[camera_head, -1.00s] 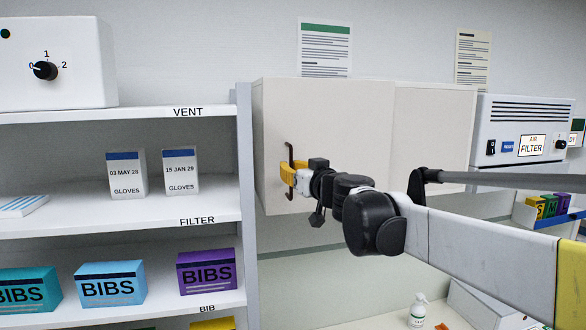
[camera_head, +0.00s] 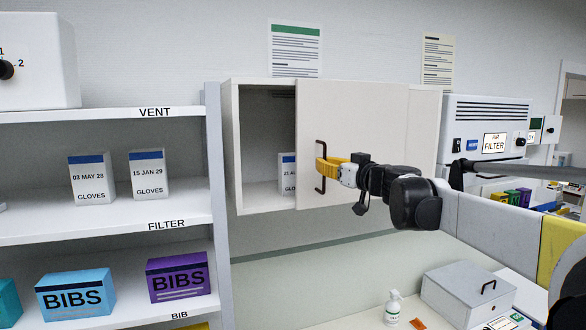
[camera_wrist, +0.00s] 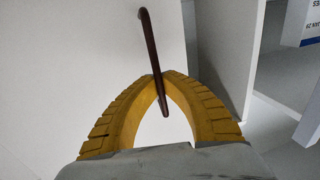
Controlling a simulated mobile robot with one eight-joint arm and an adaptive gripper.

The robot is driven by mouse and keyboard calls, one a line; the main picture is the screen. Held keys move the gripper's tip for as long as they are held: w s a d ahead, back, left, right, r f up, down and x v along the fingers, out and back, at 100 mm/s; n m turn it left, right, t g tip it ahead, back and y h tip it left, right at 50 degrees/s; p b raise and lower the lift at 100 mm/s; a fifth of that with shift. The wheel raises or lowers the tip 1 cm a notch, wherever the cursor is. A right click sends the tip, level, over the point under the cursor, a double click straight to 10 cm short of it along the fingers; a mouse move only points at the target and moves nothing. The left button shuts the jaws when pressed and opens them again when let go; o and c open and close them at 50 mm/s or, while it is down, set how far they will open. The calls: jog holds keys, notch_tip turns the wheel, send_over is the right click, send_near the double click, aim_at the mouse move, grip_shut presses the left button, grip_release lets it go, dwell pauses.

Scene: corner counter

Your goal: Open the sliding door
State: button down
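The sliding door (camera_head: 360,115) of the wall cabinet is a cream panel, slid partway to the right. The cabinet's left part stands open and shows a shelf interior (camera_head: 262,130) with a white and blue gloves box (camera_head: 288,170) partly hidden behind the door's left edge. The dark bar handle (camera_head: 320,148) is upright near that edge. My gripper (camera_head: 321,168) has yellow fingers closed around the handle. In the wrist view the fingertips (camera_wrist: 161,77) meet at the dark handle (camera_wrist: 150,40), and the opening shows at the right.
Open shelves at the left hold gloves boxes (camera_head: 92,180) and bibs boxes (camera_head: 178,278). An air filter unit (camera_head: 487,125) is right of the cabinet. Below, the counter carries a spray bottle (camera_head: 392,308) and a grey box (camera_head: 465,290). Two papers hang on the wall above.

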send_near(344, 157)
jog(key=x, duration=0.5)
jog(key=shift+d+f, duration=0.1)
jog(key=shift+f, duration=0.05)
jog(key=c, duration=1.6)
grip_release()
jog(key=shift+o, duration=0.2)
jog(key=shift+s, duration=0.1)
jog(key=v, duration=1.2)
